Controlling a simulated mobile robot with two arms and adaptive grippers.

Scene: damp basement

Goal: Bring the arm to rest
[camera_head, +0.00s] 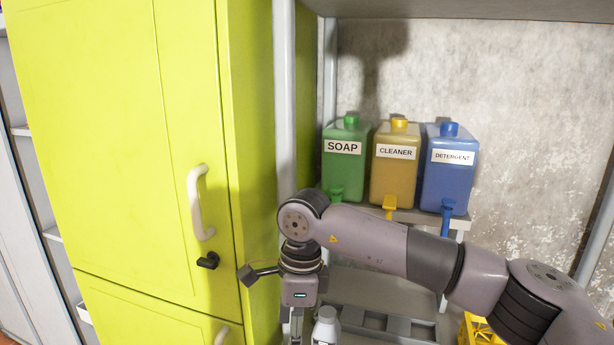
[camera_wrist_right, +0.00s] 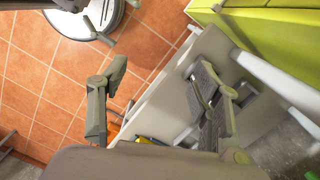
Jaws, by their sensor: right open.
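My right arm (camera_head: 380,240) comes in from the right in the head view, bent at a joint in front of the shelf bay. Its wrist hangs down beside the yellow-green cabinet. My right gripper (camera_wrist_right: 157,75) shows in the right wrist view with its two fingers spread apart and nothing between them. In the head view the gripper is largely cut off by the bottom edge. My left gripper is in neither view.
Green soap (camera_head: 345,160), yellow cleaner (camera_head: 396,165) and blue detergent (camera_head: 447,170) containers stand on a shelf behind my arm. The yellow-green cabinet (camera_head: 115,130), with a pale handle (camera_head: 199,203), is close left of my wrist. A grey tray (camera_head: 385,325) lies below. Orange tiles (camera_wrist_right: 45,85) cover the floor.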

